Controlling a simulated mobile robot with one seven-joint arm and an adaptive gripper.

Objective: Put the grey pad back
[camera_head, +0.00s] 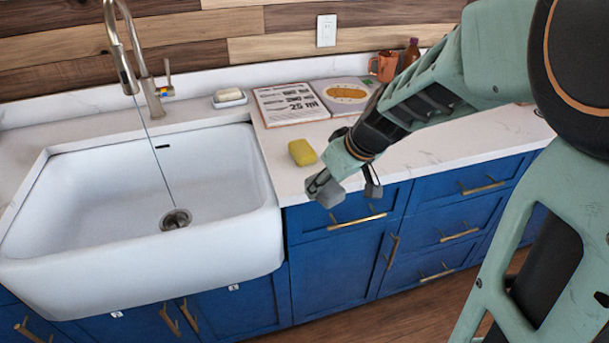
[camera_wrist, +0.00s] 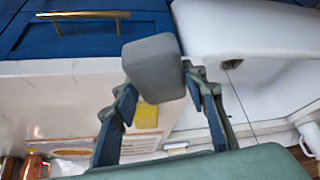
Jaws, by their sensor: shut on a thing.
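The grey pad (camera_wrist: 153,62) is a small rounded block, held between the fingers of my gripper (camera_wrist: 160,88) in the wrist view. In the head view the pad (camera_head: 328,193) shows at the end of my gripper (camera_head: 345,187), partly covered by a finger. My gripper is shut on it, at the front edge of the counter, right of the sink. The pad looks to be held above the counter, in front of a yellow sponge (camera_head: 302,152).
The white sink (camera_head: 120,190) with a tall faucet (camera_head: 150,90) lies left. Behind the sponge are a soap dish (camera_head: 229,98), an open book (camera_head: 290,103), a copper mug (camera_head: 383,67) and a brown bottle (camera_head: 411,53). Bare counter (camera_head: 455,140) lies to the right.

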